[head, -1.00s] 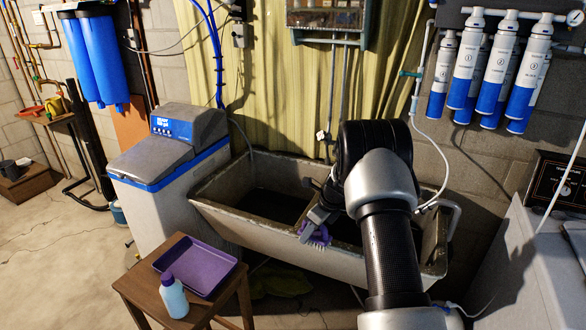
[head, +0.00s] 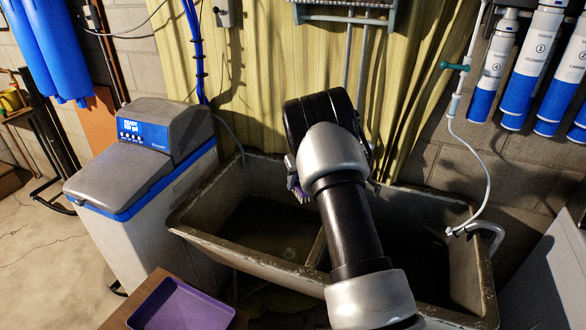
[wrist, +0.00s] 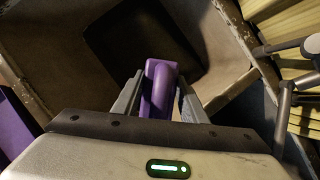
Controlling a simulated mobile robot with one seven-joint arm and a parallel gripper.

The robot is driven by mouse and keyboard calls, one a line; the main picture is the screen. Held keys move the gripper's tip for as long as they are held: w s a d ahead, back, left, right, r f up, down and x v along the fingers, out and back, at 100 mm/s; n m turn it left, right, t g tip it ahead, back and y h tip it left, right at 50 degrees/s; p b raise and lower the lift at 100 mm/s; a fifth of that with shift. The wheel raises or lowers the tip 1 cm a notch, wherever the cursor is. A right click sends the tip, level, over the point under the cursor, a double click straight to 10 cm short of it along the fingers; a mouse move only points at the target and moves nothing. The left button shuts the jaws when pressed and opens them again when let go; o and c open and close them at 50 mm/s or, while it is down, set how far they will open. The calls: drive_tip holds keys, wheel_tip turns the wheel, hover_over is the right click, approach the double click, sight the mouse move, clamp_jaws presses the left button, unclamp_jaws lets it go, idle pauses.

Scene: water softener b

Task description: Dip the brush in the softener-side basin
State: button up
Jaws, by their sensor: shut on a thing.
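My gripper (wrist: 158,100) is shut on the purple brush (wrist: 160,85), with a finger on each side of it in the wrist view. In the head view only a small part of the brush (head: 301,195) shows at the left of my arm; the rest is hidden. The two-basin concrete sink stands beside the water softener (head: 150,165). The softener-side basin (head: 250,225) is the left one, with a dark interior and a drain visible. My gripper is over the sink near the divider (head: 316,248). I cannot tell whether the brush touches anything in the basin.
A purple tray (head: 185,308) lies on a small wooden table at the sink's front left. The other basin (head: 425,260) is at the right, partly behind my arm. A faucet (head: 485,230) and white hose are at its right end. A yellow curtain (head: 270,80) hangs behind.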

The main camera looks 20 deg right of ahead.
drive_tip(key=shift+w, duration=0.3)
drive_tip(key=shift+f, duration=0.25)
wheel_tip(320, 180, down, 30)
drive_tip(key=b, duration=2.1)
drive_tip(key=shift+s+r+b, duration=0.1)
drive_tip(key=shift+r+b, duration=0.15)
drive_tip(key=shift+b, duration=0.05)
drive_tip(key=shift+s+d, duration=0.1)
drive_tip(key=shift+d, duration=0.1)
